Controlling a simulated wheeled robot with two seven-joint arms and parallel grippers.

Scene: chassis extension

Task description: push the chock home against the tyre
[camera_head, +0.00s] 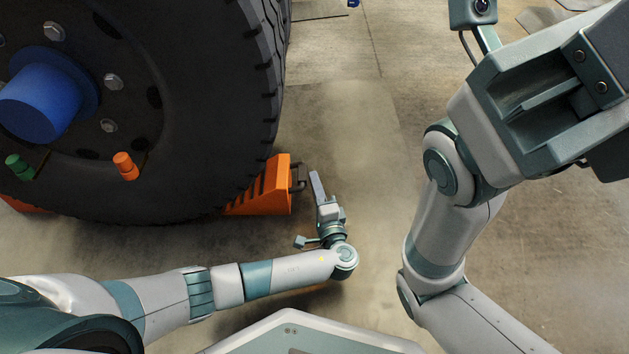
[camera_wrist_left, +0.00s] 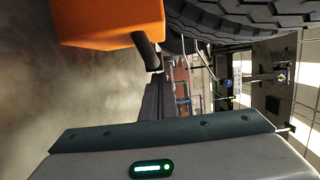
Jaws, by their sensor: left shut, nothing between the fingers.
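The orange chock (camera_head: 268,190) stands on the floor at the lower right of the big black tyre (camera_head: 225,70), its ribbed slope facing the tread. I cannot tell whether it touches the tyre. A dark handle (camera_head: 299,177) is on its right side. My left gripper (camera_head: 316,182) is shut and empty, just right of the handle; contact cannot be told. In the left wrist view the chock (camera_wrist_left: 105,18) is at upper left, its handle (camera_wrist_left: 148,50) close to my fingers (camera_wrist_left: 160,100), and the tyre (camera_wrist_left: 245,15) is above. My right gripper's fingers do not show.
A blue hub (camera_head: 45,95), an orange cap (camera_head: 125,166) and a green cap (camera_head: 19,167) stick out from the wheel. Another orange piece (camera_head: 20,205) shows at the far left.

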